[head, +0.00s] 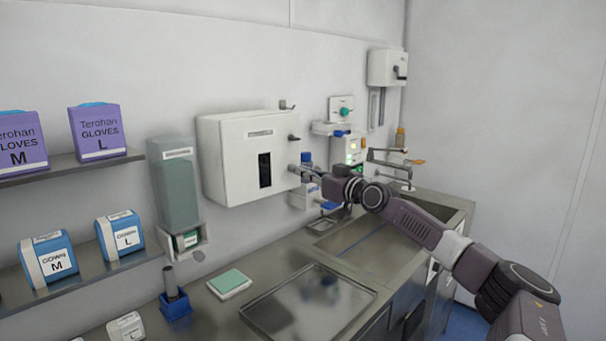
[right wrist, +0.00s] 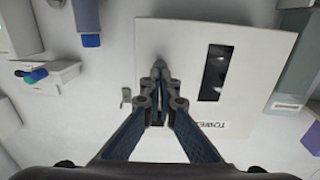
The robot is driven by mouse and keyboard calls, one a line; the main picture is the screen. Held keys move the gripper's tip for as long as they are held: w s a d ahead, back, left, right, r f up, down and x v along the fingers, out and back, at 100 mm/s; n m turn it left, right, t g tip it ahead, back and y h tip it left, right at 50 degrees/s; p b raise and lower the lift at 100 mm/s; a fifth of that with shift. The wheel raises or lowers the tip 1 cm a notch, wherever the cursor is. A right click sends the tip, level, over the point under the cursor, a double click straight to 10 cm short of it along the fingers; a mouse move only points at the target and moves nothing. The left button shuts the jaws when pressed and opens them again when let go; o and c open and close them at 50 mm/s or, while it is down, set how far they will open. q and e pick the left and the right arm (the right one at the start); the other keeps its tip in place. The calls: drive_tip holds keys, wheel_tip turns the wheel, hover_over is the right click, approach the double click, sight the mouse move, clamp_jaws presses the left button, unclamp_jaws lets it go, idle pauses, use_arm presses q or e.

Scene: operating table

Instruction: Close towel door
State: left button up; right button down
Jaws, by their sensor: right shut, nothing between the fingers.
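The white towel cabinet (head: 228,165) hangs on the wall, its front door with a dark window slot facing out. The door looks flush with the box, though a small gap cannot be ruled out. The door front (right wrist: 185,105) with its upside-down towel label also fills the middle of the right wrist view. My right gripper (head: 298,170) is at the door's right edge, fingers shut and empty. In the right wrist view its fingertips (right wrist: 160,66) overlap the door front near one edge; contact cannot be told. My left gripper is not in view.
A grey-green dispenser (head: 175,190) hangs left of the cabinet. Shelves hold glove boxes (head: 95,130) and gown packs (head: 120,232). Below are a steel tray (head: 335,283) and a sink (head: 365,240). Small wall dispensers (head: 345,150) stand right of the cabinet, close to my right arm.

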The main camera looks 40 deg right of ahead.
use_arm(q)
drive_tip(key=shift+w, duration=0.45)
use_arm(e)
drive_tip(key=w, duration=0.1)
drive_tip(key=w+d, duration=0.1)
drive_tip(key=shift+w+r, duration=0.1)
drive_tip(key=shift+w, duration=0.2)
drive_tip(key=shift+a, duration=0.1)
